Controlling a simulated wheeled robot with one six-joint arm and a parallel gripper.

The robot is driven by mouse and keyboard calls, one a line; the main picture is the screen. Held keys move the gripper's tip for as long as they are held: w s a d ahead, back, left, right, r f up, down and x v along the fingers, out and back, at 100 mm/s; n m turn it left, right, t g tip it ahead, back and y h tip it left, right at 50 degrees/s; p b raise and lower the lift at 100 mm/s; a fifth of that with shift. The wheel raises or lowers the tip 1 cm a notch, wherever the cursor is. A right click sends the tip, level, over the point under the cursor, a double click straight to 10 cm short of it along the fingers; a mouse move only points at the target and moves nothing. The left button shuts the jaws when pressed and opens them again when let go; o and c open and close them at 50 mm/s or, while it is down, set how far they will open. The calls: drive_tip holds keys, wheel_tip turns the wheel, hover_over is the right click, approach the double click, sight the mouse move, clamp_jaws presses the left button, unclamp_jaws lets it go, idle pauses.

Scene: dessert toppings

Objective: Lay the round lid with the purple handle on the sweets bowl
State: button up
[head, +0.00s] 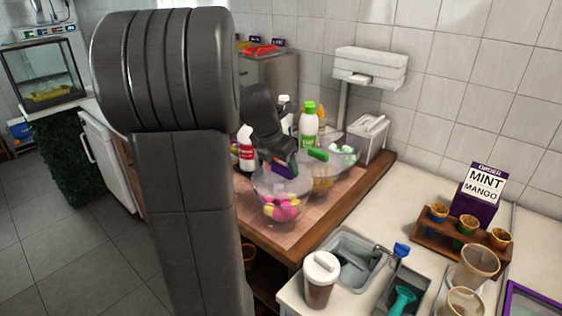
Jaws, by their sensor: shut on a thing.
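The clear sweets bowl (284,210), with pink, yellow and white sweets inside, stands near the front of the wooden counter in the head view. My gripper (280,162) is directly above it, pointing down. It is shut on the purple handle (285,171) of the round lid. The clear lid is at or just above the bowl's rim; I cannot tell whether it touches the rim all round. My arm hides the area left of the bowl, and the gripper hides part of the handle.
Another clear bowl (324,182), with a green handle (318,154) over it, stands close behind to the right. A red-and-white bottle (245,148) and a green-capped bottle (308,126) stand behind. A sink (352,252) and lidded cup (320,277) lie to the front right.

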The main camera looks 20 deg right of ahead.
drive_tip(key=shift+f, duration=0.65)
drive_tip(key=shift+f+b, duration=0.3)
drive_tip(key=shift+f, duration=0.3)
idle(0.3)
drive_tip(key=o, duration=1.4)
drive_tip(key=shift+c, duration=0.2)
drive_tip(key=shift+r, duration=0.15)
wheel_tip(320, 180, up, 7)
drive_tip(key=p, duration=0.7)
drive_tip(key=shift+f+b, duration=3.45)
drive_tip(key=shift+f, duration=0.05)
drive_tip(key=shift+r, duration=0.1)
